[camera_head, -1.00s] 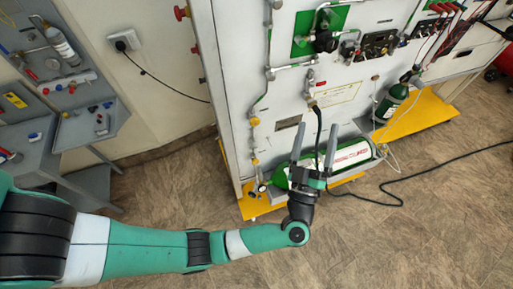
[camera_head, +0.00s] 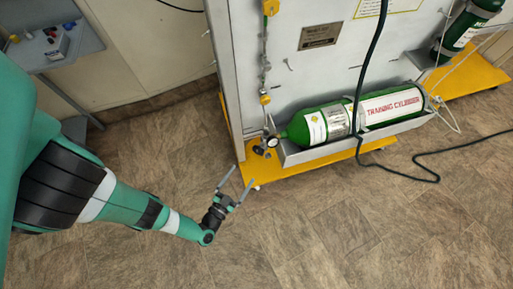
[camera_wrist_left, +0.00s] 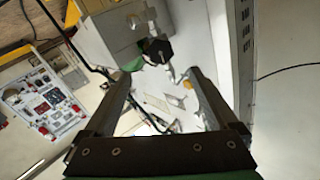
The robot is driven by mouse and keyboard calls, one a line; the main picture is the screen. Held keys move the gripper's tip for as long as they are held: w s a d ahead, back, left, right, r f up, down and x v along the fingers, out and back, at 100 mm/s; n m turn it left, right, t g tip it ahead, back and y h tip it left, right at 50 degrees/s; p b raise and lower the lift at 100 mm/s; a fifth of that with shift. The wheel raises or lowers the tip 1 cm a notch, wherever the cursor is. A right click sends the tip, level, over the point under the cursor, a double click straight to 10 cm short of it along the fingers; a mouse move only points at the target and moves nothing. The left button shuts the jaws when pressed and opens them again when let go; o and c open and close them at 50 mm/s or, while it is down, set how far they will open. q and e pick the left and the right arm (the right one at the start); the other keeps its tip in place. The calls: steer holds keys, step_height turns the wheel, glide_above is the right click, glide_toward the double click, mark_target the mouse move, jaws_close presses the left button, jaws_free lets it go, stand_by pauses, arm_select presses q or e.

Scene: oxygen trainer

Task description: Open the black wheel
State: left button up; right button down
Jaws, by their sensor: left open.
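The black wheel (camera_head: 259,151) is small in the head view, at the left, valve end of the green training cylinder (camera_head: 298,131), beside a round gauge (camera_head: 272,142). In the left wrist view the black wheel (camera_wrist_left: 158,51) shows larger, just beyond and between the fingertips. My left gripper (camera_head: 241,173) is open and empty, below and left of the wheel, fingers pointing toward the panel's foot. It also shows in the wrist view (camera_wrist_left: 157,76), with a gap between its fingers and no visible contact with the wheel. My right gripper is not in view.
The cylinder lies in a grey tray (camera_head: 350,144) above a yellow base (camera_head: 262,172). A black hose (camera_head: 371,70) hangs in front of the cylinder and runs across the floor. A second green cylinder (camera_head: 462,30) stands at upper right. The brown floor is clear below.

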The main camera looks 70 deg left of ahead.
mark_target(257, 152)
arm_select(q)
steer(key=b+x, duration=0.3)
steer(key=x, duration=0.8)
steer(key=shift+w+a+r, duration=0.1)
steer(key=shift+w+a, duration=0.15)
steer(key=c, duration=1.4)
steer(key=shift+o, duration=0.2)
